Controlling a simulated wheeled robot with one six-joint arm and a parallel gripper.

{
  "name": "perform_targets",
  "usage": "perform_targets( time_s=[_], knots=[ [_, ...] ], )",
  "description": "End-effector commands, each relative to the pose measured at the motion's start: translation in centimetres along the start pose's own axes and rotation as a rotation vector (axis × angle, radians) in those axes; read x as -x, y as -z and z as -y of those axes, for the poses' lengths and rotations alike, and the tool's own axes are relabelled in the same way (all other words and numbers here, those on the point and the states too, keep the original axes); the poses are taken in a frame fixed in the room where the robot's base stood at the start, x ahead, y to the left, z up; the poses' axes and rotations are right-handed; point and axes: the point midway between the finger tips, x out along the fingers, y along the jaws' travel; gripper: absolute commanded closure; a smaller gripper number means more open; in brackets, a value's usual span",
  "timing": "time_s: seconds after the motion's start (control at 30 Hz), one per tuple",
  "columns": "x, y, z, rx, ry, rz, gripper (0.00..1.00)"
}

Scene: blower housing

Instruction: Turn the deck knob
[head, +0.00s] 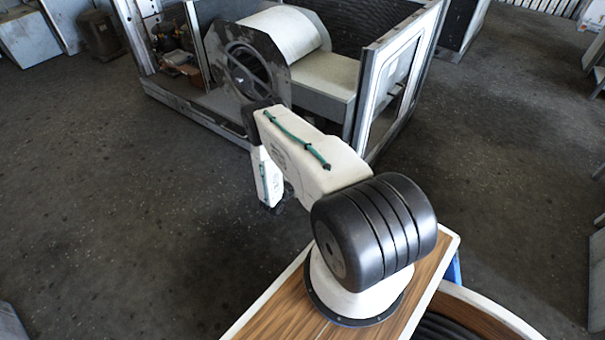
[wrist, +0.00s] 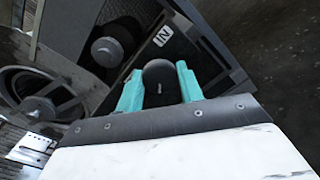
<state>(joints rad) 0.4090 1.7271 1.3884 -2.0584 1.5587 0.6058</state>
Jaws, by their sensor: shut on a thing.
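A dark rounded knob (wrist: 158,88) sits between the two teal fingers of my gripper (wrist: 160,71) in the wrist view. The fingers are shut on it, one on each side, and hide its flanks. A small light mark shows on the knob's face. It stands in front of a dark panel with a white "IN" label (wrist: 163,36).
A second round knob (wrist: 106,51) stands up and left of my gripper. A spoked wheel (wrist: 40,106) lies further left. In the head view the open-framed blower housing (head: 372,92) stands beyond my arm. Dark floor (head: 110,210) is clear at the left.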

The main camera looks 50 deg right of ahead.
Motion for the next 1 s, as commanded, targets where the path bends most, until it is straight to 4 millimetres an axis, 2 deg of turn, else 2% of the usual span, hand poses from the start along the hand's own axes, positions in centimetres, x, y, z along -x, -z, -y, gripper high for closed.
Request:
perform_targets(
  time_s=[1.0],
  knots=[
    [-0.08,-0.12,0.37,-0.939,0.004,0.006,0.86]
  ],
)
